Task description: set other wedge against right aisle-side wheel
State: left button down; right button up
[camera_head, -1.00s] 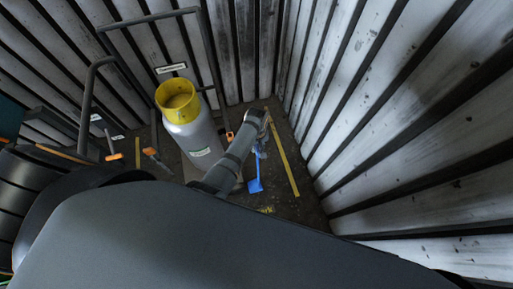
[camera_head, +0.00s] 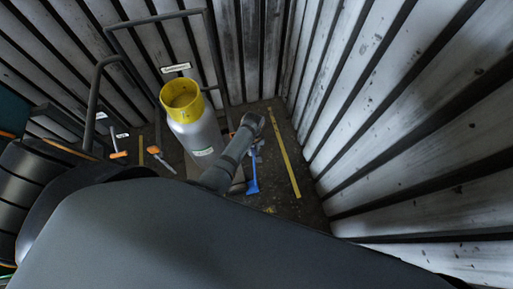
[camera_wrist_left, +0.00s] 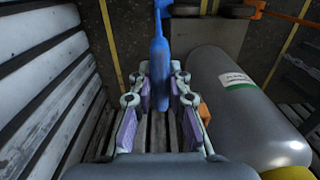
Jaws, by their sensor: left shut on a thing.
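My left gripper (camera_head: 256,147) reaches down beside the gas cylinder in the head view. In the left wrist view its fingers (camera_wrist_left: 160,88) are shut on the handle of the long blue wedge (camera_wrist_left: 157,55). The wedge's blue flared end (camera_head: 252,187) shows near the floor in the head view; I cannot tell whether it touches the floor. In the wrist view dark round parts, perhaps wheels (camera_wrist_left: 186,9), lie at the far end beside the blue shaft. The contact between wedge and wheel is not clear. My right gripper is not in view.
A grey cylinder with a yellow collar (camera_head: 182,96) stands left of my arm and fills the right of the wrist view (camera_wrist_left: 240,105). A yellow floor line (camera_head: 286,155) runs to the right, before the slatted wall (camera_head: 390,110). Orange-handled tools (camera_head: 119,154) lie left.

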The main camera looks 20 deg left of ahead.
pick_arm(q)
jog(key=shift+s+a+f, duration=0.1)
jog(key=shift+a, duration=0.15)
jog(key=c, duration=1.2)
grip_release()
notch_tip(320, 180, up, 8)
jog(key=shift+d+f, duration=0.1)
jog(key=shift+f, duration=0.15)
